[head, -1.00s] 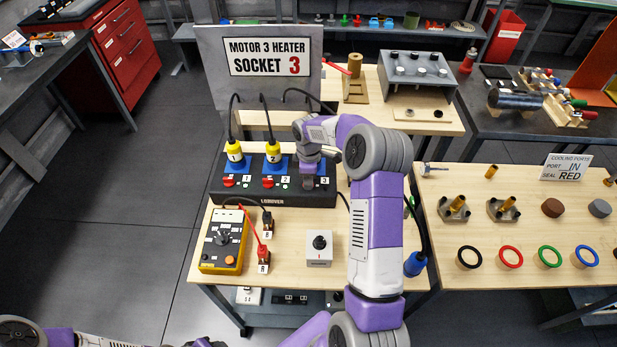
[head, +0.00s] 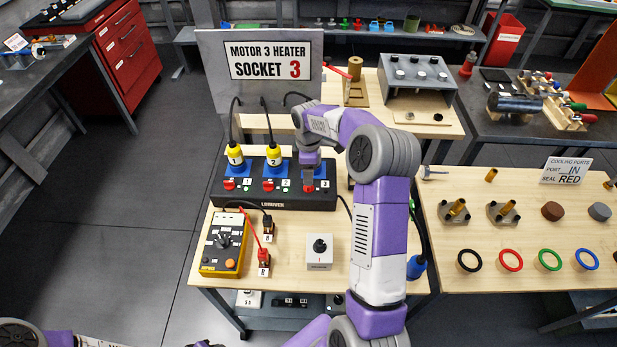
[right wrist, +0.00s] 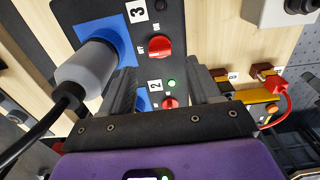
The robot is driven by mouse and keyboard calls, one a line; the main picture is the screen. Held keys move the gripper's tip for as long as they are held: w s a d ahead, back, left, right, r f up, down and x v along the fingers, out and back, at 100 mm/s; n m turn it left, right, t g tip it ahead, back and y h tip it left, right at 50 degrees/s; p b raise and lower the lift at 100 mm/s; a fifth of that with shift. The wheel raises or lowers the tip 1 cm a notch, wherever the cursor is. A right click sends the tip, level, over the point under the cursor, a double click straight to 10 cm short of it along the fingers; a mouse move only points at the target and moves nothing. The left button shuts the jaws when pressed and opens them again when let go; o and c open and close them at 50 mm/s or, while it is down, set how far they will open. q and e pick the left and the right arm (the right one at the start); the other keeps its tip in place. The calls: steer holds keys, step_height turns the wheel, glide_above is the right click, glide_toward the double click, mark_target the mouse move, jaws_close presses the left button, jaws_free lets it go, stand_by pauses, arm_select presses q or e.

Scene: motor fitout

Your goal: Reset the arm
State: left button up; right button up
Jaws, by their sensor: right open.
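My right gripper (head: 309,176) is open beside socket 3 of the black power strip (head: 250,200). In the right wrist view its two fingers (right wrist: 162,100) stand apart with nothing gripped between them. A grey plug (right wrist: 88,68) with a black cable stands at the blue socket 3 plate (right wrist: 118,42), beside the fingers. In the head view my arm hides that plug. The red switch of socket 3 (head: 308,187) also shows in the right wrist view (right wrist: 160,47). My left arm is at the bottom left edge; its gripper is barely visible.
Yellow plugs 1 (head: 235,157) and 2 (head: 273,157) stand in their sockets. A yellow meter (head: 224,243) and a grey switch box (head: 319,252) are in front on the bench. The socket sign (head: 270,60) stands behind. Bare wood lies around the switch box.

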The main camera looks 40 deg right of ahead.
steer(key=shift+r, duration=1.05)
